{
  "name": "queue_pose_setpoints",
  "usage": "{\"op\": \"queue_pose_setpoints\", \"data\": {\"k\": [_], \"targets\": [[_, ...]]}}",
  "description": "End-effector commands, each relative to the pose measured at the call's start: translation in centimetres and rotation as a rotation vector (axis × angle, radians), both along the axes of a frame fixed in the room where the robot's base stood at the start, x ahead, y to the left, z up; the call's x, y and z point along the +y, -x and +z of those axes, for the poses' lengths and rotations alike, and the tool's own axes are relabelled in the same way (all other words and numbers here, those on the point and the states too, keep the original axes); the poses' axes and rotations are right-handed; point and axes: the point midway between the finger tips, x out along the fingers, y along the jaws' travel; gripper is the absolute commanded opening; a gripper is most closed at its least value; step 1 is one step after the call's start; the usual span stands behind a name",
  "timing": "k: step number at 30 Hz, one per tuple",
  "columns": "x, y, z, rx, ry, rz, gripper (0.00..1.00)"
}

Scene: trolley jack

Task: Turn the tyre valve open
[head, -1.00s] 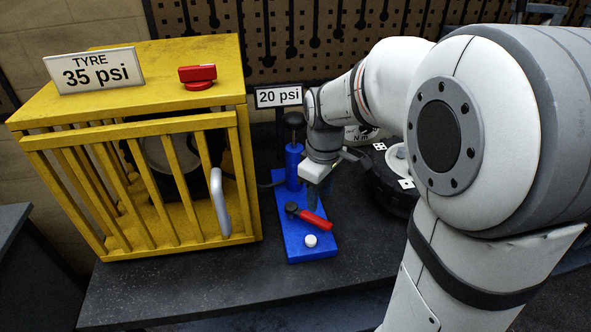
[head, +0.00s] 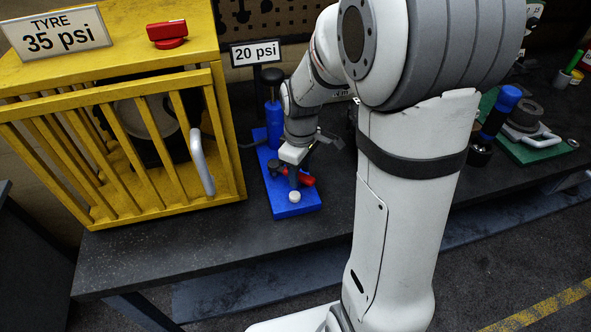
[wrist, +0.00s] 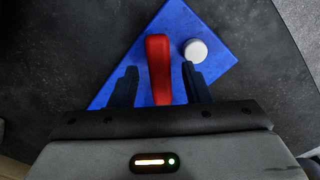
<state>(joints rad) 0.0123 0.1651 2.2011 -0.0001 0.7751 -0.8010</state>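A red lever (head: 307,181) sits on the blue base plate (head: 285,208), partly hidden by my gripper in the head view. In the wrist view, the red lever (wrist: 158,68) lies between the two dark fingers of my gripper (wrist: 160,72), with a gap on each side. My gripper (head: 296,174) is open and low over the plate. The frames do not show which red handle is the tyre valve.
A white cap (head: 295,197) is on the plate, close right of the fingers in the wrist view (wrist: 195,50). A blue pump cylinder (head: 273,115) and a "20 psi" sign (head: 256,53) stand behind. The dark bench (head: 180,255) is clear in front.

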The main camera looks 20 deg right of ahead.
Motion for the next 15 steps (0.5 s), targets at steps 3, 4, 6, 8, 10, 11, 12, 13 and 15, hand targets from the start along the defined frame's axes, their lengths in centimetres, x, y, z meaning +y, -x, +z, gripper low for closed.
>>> {"op": "queue_pose_setpoints", "data": {"k": [3,4,6,8,10,11,12,13,15], "targets": [[-0.01,0.00,0.01,0.000,0.000,-0.001,0.34],[-0.02,0.01,0.02,0.000,0.000,-0.001,0.31],[-0.03,0.00,0.02,0.000,0.000,-0.001,0.26],[-0.04,0.01,0.02,0.000,0.000,-0.001,0.21],[-0.04,0.01,0.03,0.000,0.000,-0.001,0.15],[-0.04,0.01,0.03,0.000,0.000,-0.001,0.13],[-0.05,0.01,0.03,0.000,0.000,-0.001,0.09],[-0.05,0.01,0.03,0.000,0.000,-0.001,0.07],[-0.05,0.01,0.03,0.000,0.000,-0.002,0.01]]}}
